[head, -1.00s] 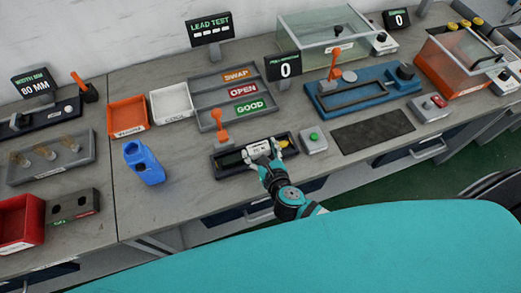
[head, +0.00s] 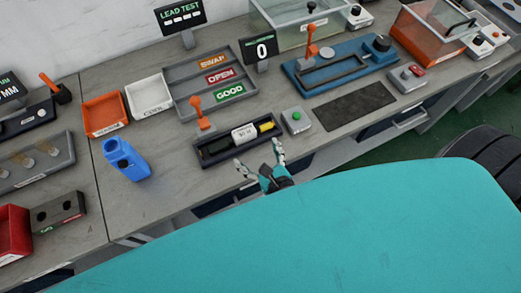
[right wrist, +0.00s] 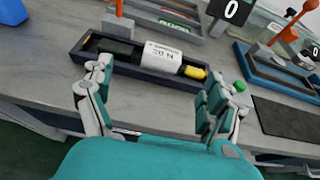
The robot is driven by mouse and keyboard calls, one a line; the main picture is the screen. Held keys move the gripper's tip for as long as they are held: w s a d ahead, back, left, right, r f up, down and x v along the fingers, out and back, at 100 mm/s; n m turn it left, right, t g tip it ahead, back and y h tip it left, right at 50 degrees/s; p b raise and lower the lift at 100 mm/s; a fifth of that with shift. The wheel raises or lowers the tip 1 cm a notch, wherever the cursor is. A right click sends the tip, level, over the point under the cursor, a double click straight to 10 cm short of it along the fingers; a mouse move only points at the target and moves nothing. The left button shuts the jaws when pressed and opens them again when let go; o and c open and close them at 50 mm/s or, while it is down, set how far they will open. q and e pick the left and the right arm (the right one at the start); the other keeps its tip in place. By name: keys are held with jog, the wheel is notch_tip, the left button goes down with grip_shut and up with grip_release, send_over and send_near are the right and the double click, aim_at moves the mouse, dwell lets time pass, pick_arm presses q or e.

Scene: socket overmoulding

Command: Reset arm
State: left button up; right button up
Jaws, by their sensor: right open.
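My right gripper (head: 261,166) is open and empty, just in front of the bench's front edge in the head view. In the right wrist view its two fingers (right wrist: 160,92) stand wide apart. Beyond them lies a dark tray fixture (head: 213,160) with an orange lever (head: 195,108). A white labelled cylinder (head: 245,133) with a yellow end lies in the fixture's right part; it also shows in the right wrist view (right wrist: 160,55). The fingers do not touch it. My left gripper is not in view.
A green-button box (head: 296,121) stands right of the fixture, beside a dark mat (head: 354,106). A blue container (head: 127,160) stands to the left. Sorting trays (head: 188,90) and a blue press fixture (head: 300,78) are behind. The bench front between the blue container and the fixture is clear.

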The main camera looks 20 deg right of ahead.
jog(key=shift+v, duration=0.95)
jog(key=shift+w, duration=0.1)
